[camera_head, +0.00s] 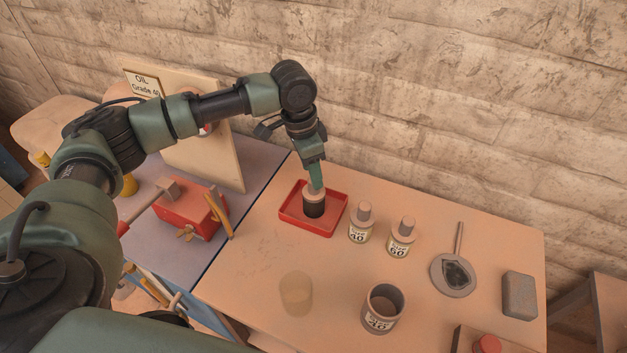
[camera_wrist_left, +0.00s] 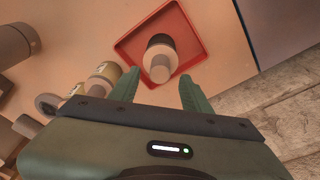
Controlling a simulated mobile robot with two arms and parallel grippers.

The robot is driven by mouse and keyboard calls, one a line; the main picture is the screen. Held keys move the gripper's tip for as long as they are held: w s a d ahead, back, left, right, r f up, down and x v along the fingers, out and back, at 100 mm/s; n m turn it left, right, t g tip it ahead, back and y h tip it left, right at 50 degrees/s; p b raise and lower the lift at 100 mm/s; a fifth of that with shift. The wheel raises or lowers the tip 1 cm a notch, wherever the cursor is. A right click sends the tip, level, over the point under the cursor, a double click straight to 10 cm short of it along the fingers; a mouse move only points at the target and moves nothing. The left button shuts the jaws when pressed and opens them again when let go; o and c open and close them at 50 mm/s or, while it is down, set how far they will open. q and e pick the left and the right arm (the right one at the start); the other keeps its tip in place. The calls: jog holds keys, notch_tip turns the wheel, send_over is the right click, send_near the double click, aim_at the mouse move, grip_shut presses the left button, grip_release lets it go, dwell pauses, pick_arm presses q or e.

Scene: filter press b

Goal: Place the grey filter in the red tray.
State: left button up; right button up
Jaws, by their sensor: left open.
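A short cylinder with a dark body and a grey top with a knob, which looks like the grey filter (camera_head: 314,208), stands upright in the red tray (camera_head: 333,224). In the left wrist view the filter (camera_wrist_left: 158,64) stands on the floor of the tray (camera_wrist_left: 196,28), inside its rim. My left gripper (camera_head: 316,182) is right above the filter, pointing down. In the left wrist view its two fingers (camera_wrist_left: 160,76) are spread, with the filter's knob showing beyond and between them; contact cannot be told. My right gripper is not in view.
Two labelled bottles (camera_head: 361,226) (camera_head: 401,239) stand close right of the tray. A round pan (camera_head: 453,275) and grey block (camera_head: 520,295) lie right.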

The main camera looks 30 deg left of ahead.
pick_arm(q)
notch_tip(320, 180, up, 8)
jog(key=s+b, duration=0.1)
jog(key=shift+a, duration=0.45)
